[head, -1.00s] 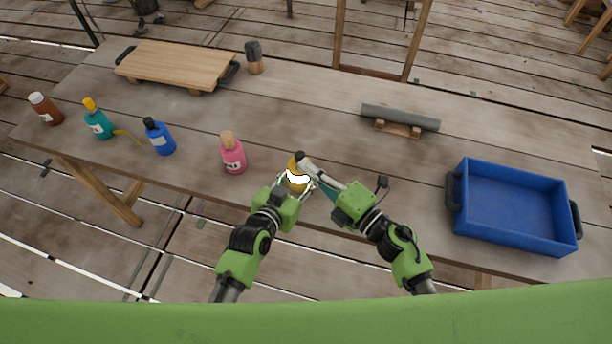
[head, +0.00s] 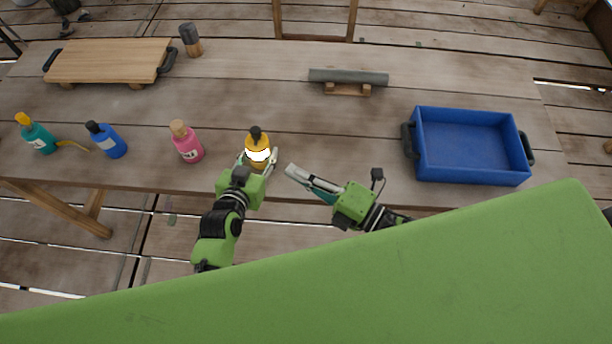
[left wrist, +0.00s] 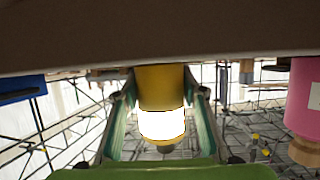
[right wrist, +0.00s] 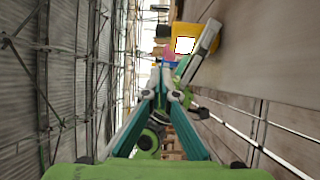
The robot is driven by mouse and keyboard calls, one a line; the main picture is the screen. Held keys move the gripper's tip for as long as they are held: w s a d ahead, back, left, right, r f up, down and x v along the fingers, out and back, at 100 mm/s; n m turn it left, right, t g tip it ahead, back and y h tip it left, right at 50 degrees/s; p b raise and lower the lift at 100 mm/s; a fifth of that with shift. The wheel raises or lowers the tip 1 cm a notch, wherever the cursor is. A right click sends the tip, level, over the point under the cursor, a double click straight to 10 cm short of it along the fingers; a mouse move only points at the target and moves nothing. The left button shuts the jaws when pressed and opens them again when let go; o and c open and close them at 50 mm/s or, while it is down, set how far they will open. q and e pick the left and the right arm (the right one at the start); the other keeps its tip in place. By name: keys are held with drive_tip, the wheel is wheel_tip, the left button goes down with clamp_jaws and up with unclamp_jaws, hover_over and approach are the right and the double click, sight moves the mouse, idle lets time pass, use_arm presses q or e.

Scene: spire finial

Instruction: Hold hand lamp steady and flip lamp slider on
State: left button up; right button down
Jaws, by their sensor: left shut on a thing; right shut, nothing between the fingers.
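The hand lamp (head: 259,142) is yellow with a black top and a bright white band; it stands upright near the table's front edge. It also shows in the left wrist view (left wrist: 160,88) and the right wrist view (right wrist: 210,32). My left gripper (head: 257,160) is shut on the lamp, one finger on each side. My right gripper (head: 291,171) is shut and empty, to the right of the lamp and apart from it. The lamp's slider cannot be made out.
A pink bottle (head: 188,146), a blue bottle (head: 110,143) and a teal bottle (head: 40,139) stand left of the lamp. A blue crate (head: 470,180) is at the right. A grey roll (head: 348,76) on a wooden stand and a wooden board (head: 108,60) lie farther back. The table's middle is clear.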

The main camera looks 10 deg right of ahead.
drive_tip(key=shift+v, duration=1.15)
use_arm(q)
drive_tip(key=o, duration=1.3)
drive_tip(key=shift+a, duration=0.1)
